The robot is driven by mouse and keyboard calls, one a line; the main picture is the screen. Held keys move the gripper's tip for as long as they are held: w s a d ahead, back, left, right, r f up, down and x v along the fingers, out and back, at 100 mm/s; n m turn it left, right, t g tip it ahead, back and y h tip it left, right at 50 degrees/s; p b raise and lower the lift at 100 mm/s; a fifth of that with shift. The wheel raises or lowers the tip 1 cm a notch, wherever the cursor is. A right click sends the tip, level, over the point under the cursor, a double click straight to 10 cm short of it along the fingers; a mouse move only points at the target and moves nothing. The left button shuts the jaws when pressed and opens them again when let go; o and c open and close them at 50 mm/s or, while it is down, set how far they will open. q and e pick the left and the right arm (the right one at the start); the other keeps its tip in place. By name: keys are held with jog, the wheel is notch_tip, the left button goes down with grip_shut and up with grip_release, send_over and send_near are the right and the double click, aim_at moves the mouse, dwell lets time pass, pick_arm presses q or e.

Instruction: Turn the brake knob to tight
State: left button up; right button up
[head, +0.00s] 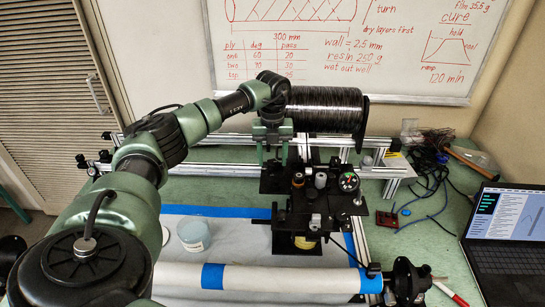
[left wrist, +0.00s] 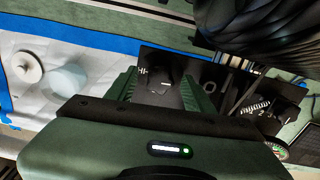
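My left gripper (head: 273,155) points down in front of the spool of dark tow (head: 325,108), over the black plate behind the tow rig. In the left wrist view its two green fingers (left wrist: 165,92) stand apart on either side of a black knob with a white pointer line (left wrist: 164,86). The knob sits on a black plate (left wrist: 208,72) with a label that seems to read "HI" at its left. I cannot tell whether the fingers touch the knob. In the head view the gripper hides the knob. My right gripper does not show.
A black rig with rollers and a dial gauge (head: 349,182) stands right of the gripper. A white mandrel with blue tape (head: 290,279) lies in front. A clear cup (head: 194,236) stands on white sheet at left. A laptop (head: 510,225) and cables (head: 430,180) are at right.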

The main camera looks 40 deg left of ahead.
pick_arm(q)
grip_shut()
jog(key=shift+m, duration=0.4)
jog(key=m, duration=0.4)
jog(key=shift+m+b, duration=0.3)
jog(key=shift+b, duration=0.05)
jog(key=m, duration=0.4)
jog(key=shift+w+m, duration=0.1)
jog(key=shift+m, duration=0.2)
jog(key=m+b, duration=0.1)
jog(key=m, duration=0.3)
jog(key=shift+d+r, duration=0.1)
jog(key=m, duration=0.4)
jog(key=shift+m, duration=0.3)
